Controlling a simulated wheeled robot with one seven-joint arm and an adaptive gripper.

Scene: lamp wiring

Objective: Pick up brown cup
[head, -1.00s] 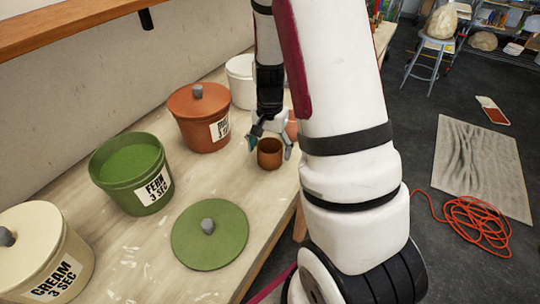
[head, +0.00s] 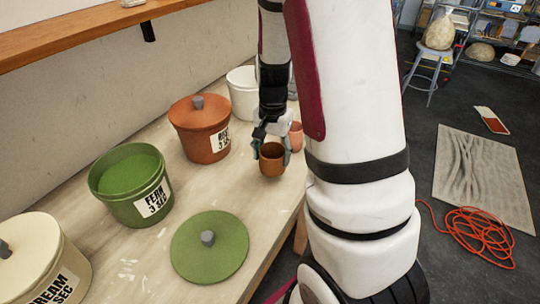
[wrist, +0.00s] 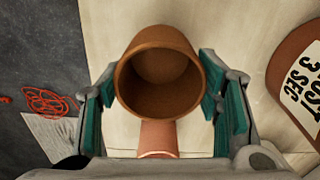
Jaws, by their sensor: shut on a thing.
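The brown cup (head: 271,162) is near the right edge of the table, in the middle of the head view. It is open-topped and empty inside. In the wrist view the brown cup (wrist: 160,45) sits between the teal finger pads, its mouth facing the camera. My gripper (head: 271,150) is shut on the cup, one finger on each side; the gripper (wrist: 160,92) also shows in the wrist view. Whether the cup's base touches the table is hard to tell.
A pinkish cup (head: 296,137) stands just behind. Along the wall are a rust pot (head: 195,140) with a lid, a white pot (head: 242,95), an open green pot (head: 127,205) and a cream pot (head: 30,265). A green lid (head: 190,245) lies in front on the table (head: 150,255).

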